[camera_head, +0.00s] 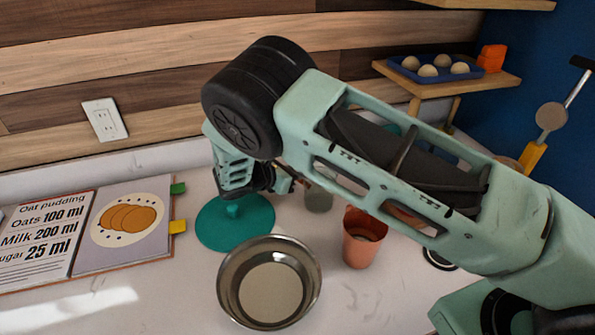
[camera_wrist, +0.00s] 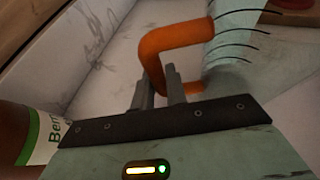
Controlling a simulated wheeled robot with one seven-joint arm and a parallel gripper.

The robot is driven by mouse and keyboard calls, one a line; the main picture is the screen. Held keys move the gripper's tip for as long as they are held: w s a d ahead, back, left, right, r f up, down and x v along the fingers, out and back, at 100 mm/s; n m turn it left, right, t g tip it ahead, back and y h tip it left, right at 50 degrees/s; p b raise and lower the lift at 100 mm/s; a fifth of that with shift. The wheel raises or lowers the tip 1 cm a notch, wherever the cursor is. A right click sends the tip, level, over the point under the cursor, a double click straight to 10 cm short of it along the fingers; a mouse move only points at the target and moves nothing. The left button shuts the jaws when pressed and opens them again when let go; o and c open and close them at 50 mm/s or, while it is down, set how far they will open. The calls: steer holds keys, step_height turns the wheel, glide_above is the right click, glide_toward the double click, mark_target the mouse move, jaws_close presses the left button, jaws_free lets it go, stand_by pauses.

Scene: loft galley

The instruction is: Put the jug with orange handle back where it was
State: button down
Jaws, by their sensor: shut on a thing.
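The jug (camera_wrist: 240,50) is clear with dark measuring lines and an orange handle (camera_wrist: 150,50), at the upper right of the wrist view. My gripper (camera_wrist: 159,84) has its two fingers shut on the lower part of this handle. In the head view my gripper (camera_head: 298,182) is over the back of the counter, mostly hidden by my arm. A greyish see-through vessel (camera_head: 319,199) beside it looks like the jug, its upper part covered by the arm. I cannot tell whether the jug touches the counter.
A teal disc (camera_head: 235,225) with a knob lies below the gripper. A metal bowl (camera_head: 228,290) and a terracotta cup (camera_head: 360,252) stand nearer. An open recipe book (camera_head: 120,255) lies left. A shelf (camera_head: 495,83) holds an egg tray (camera_head: 405,70). A labelled bottle (camera_wrist: 25,135) is close by the gripper.

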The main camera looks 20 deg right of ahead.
steer(key=shift+f, duration=0.1)
steer(key=c, duration=1.4)
jaws_free()
